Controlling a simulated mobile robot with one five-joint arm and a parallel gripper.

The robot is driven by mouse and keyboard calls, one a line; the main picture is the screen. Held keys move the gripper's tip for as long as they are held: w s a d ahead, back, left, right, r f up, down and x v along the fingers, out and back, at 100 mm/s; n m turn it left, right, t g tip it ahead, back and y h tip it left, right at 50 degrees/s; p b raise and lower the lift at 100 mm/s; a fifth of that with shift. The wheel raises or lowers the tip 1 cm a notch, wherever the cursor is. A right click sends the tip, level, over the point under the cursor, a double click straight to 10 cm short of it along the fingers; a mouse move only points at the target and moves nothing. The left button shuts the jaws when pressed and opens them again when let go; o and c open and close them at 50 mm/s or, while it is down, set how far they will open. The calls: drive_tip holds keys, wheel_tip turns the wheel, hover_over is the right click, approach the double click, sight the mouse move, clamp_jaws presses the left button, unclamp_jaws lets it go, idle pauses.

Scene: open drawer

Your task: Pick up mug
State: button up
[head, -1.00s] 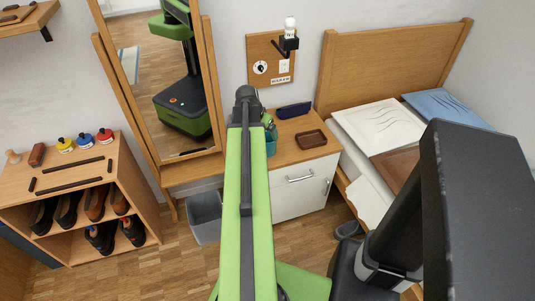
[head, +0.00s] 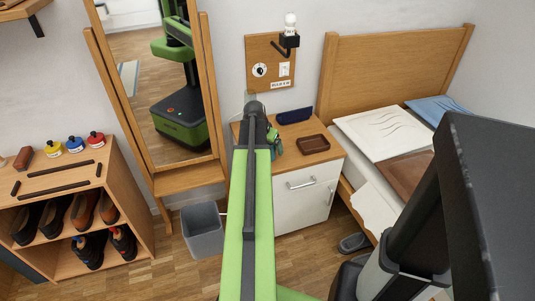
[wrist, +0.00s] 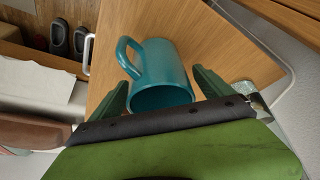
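In the wrist view a teal mug (wrist: 168,62) is on the wooden cabinet top (wrist: 225,45), its handle toward the upper left and its dark opening facing the camera. My gripper (wrist: 160,76) is open, with one green finger on each side of the mug's near end. Gaps show between the fingers and the mug, and nothing is clamped. In the head view my gripper (head: 274,140) is only partly visible beside the end of my arm. The mug is hidden there behind my arm.
On the cabinet are a brown tray (head: 313,144) and a dark blue case (head: 295,116). A bed (head: 390,125) stands to the right. A tall mirror (head: 165,80) and a grey bin (head: 202,230) are to the left.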

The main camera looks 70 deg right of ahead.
drive_tip(key=c, duration=1.8)
drive_tip(key=shift+o, duration=0.2)
